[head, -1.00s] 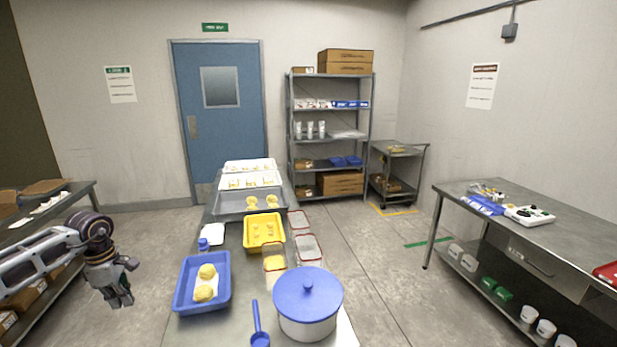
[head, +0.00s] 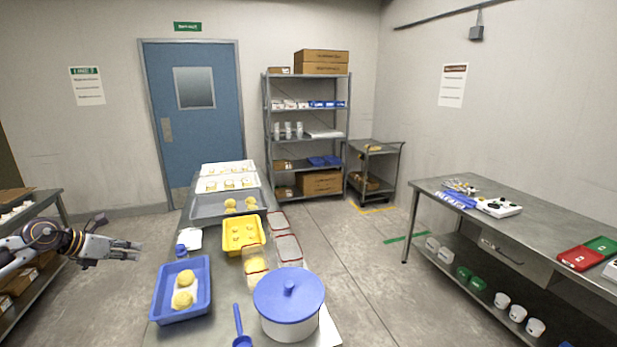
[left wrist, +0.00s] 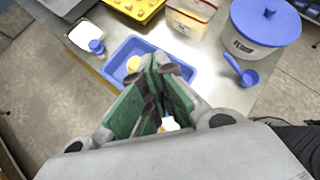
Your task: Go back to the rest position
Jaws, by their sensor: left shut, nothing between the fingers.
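My left gripper (head: 138,249) is shut and empty at the left of the head view, in the air left of the steel table. Its fingers point right. In the left wrist view the gripper (left wrist: 158,62) shows its fingers together, in front of part of the blue tray (left wrist: 187,70). The blue tray (head: 160,308) holds two pale yellow lumps (head: 183,290) on the table, to the right of and nearer than the gripper. My right gripper is in neither view.
A white pot with a blue lid (head: 289,290), a blue scoop (head: 240,328), clear red-rimmed containers (head: 286,250) and a yellow tray (head: 258,236) crowd the table. A side bench (head: 45,205) stands at far left. Open floor (head: 345,270) lies to the right of the table.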

